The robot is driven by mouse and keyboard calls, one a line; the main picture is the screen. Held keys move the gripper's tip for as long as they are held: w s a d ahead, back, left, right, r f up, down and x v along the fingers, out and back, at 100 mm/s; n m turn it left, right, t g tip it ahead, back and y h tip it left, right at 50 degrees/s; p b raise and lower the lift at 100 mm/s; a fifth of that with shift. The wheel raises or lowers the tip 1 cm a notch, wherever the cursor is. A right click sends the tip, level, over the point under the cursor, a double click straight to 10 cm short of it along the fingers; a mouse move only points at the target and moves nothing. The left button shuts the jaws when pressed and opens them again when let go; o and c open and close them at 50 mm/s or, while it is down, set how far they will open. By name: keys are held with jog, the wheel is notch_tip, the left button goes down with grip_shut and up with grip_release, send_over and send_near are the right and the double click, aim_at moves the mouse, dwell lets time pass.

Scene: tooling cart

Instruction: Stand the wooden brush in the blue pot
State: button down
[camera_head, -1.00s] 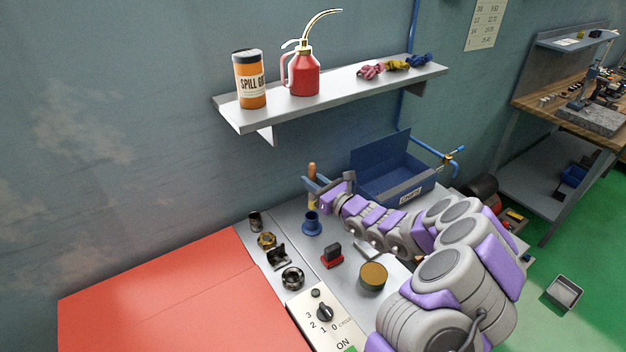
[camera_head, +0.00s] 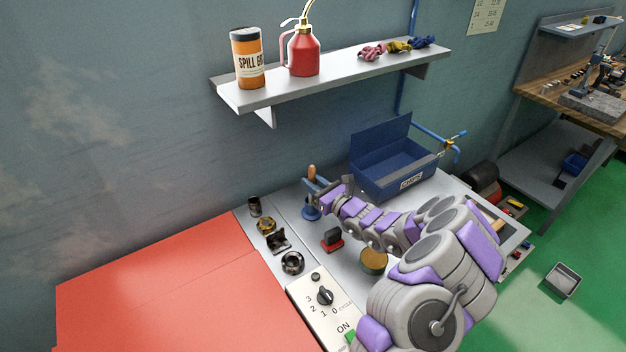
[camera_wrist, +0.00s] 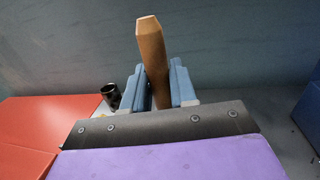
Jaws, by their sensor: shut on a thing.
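The wooden brush (camera_wrist: 153,60) stands roughly upright between the two blue-grey fingers of my gripper (camera_wrist: 160,88), which is shut on it. In the head view the brush's wooden handle (camera_head: 311,172) shows above my gripper (camera_head: 316,188). The blue pot (camera_head: 311,212) stands on the cart top directly below, partly covered by my gripper. The brush's lower end is hidden, so I cannot tell whether it is inside the pot or just above it. The pot is hidden in the wrist view.
A blue open box (camera_head: 385,182) stands right of my arm. A red block (camera_head: 332,240) and a round tin (camera_head: 373,262) lie near my arm. Several dark fittings (camera_head: 278,241) sit to the left. A shelf (camera_head: 330,78) hangs above.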

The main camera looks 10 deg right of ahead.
jog(key=shift+f, duration=0.1)
jog(key=c, duration=0.8)
grip_release()
jog(key=shift+s, duration=0.1)
jog(key=p+v, duration=0.4)
jog(key=v, duration=1.3)
jog(key=shift+d+f, duration=0.1)
jog(key=shift+d, duration=0.1)
jog(key=shift+s, duration=0.1)
